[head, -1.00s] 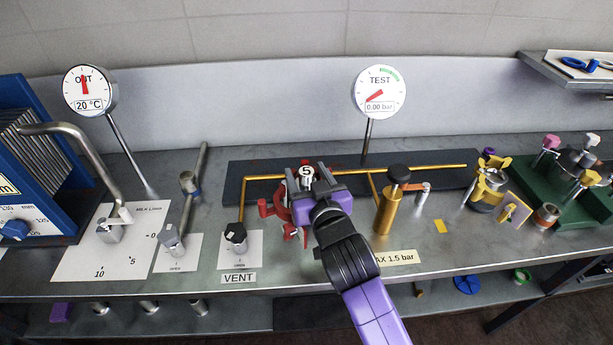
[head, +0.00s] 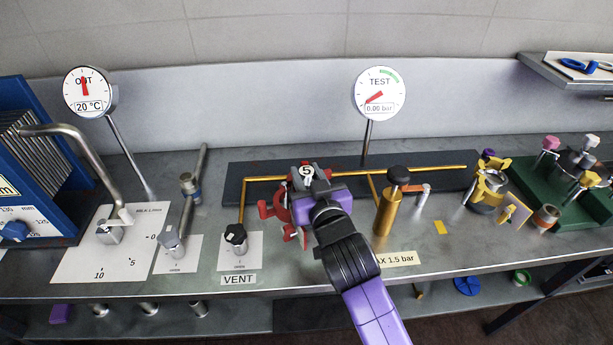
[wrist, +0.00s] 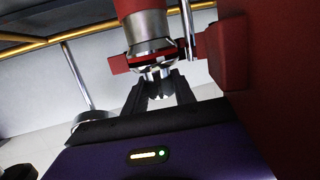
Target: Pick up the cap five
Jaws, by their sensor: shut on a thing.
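The cap five shows its white round label with a 5 (head: 306,171) at the top of a red fitting (head: 268,207) on the bench, left of centre in the head view. My gripper (head: 310,186) is shut on the cap, coming in from the front right. In the wrist view, my gripper (wrist: 160,88) has its dark fingers closed around the lower end of a steel, red-banded part (wrist: 150,45). The fingers and my wrist hide most of the cap, so I cannot tell whether it is apart from the fitting.
A brass pipe (head: 436,169) runs behind, and a brass valve with a black knob (head: 387,212) stands close on the right. The VENT knob (head: 235,236) is at the left. The TEST gauge (head: 380,93) stands behind and reads 0.00 bar.

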